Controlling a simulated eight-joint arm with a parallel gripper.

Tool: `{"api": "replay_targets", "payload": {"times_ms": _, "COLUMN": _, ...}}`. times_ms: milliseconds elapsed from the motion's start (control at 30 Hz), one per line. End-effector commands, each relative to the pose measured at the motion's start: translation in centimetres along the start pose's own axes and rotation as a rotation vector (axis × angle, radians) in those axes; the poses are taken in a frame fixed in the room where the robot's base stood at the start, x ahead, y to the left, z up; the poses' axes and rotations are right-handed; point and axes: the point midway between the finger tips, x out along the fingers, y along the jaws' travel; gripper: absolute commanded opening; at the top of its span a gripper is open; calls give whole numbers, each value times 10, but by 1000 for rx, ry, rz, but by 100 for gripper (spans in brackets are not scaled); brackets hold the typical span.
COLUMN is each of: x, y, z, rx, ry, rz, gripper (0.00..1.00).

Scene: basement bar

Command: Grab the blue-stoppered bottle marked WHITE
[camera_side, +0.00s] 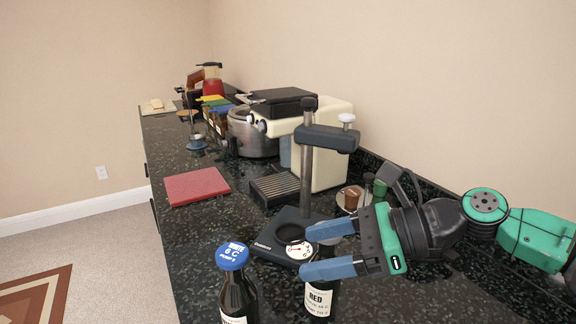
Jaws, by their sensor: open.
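The dark bottle with a blue stopper (233,257) marked WHITE stands upright at the front of the counter, its lower part cut off by the picture's bottom edge. My gripper (304,252) is open with blue fingers pointing left, to the right of this bottle and apart from it.
A black press stand (306,170) with a dial stands behind my gripper. Further back are a cream espresso machine (325,150), a steel pot (253,135) and a red board (197,186). A small brown cup (352,197) sits near the wall. The counter left of the press is mostly clear.

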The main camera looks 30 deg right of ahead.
Motion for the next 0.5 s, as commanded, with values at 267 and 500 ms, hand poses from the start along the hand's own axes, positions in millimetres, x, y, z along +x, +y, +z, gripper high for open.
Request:
{"api": "replay_targets", "payload": {"times_ms": 267, "x": 21, "y": 0, "z": 0, "rx": -3, "ry": 1, "rz": 3, "gripper": 67}}
{"api": "replay_targets", "payload": {"times_ms": 500, "x": 46, "y": 0, "z": -1, "rx": -4, "ry": 1, "rz": 2, "gripper": 67}}
